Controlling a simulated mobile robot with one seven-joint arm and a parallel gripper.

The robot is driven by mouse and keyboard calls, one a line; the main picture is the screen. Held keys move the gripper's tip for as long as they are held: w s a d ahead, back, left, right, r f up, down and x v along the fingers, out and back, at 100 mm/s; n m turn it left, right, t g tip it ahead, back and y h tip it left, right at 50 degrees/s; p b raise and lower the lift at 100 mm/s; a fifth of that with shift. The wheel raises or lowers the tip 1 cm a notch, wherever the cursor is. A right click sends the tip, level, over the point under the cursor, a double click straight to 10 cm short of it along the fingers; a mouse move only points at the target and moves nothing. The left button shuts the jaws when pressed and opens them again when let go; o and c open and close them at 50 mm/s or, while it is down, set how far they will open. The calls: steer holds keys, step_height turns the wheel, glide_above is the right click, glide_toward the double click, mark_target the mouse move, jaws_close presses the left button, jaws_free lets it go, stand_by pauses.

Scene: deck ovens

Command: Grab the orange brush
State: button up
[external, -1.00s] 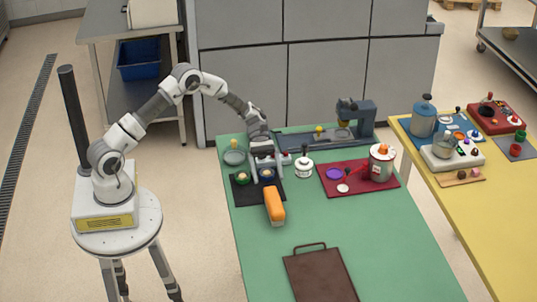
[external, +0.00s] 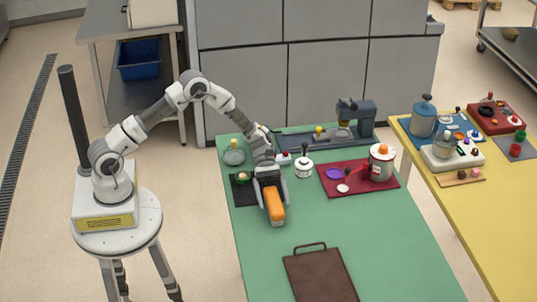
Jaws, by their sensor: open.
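The orange brush (external: 275,208) lies on the green table (external: 340,240), in front of the black mat (external: 241,194). It is a long orange block with a pale lower edge at its near end. My gripper (external: 273,202) is open over the brush, with one finger on each side of its far part. I cannot tell whether the fingers touch it. The far end of the brush is hidden by my gripper.
A small green-topped item (external: 242,178) sits on the black mat beside my gripper. A white bottle (external: 304,167) and a red mat (external: 345,190) with a canister (external: 381,163) stand to the right. A brown board (external: 319,276) lies nearer.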

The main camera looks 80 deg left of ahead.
jaws_close()
stand_by(0.3)
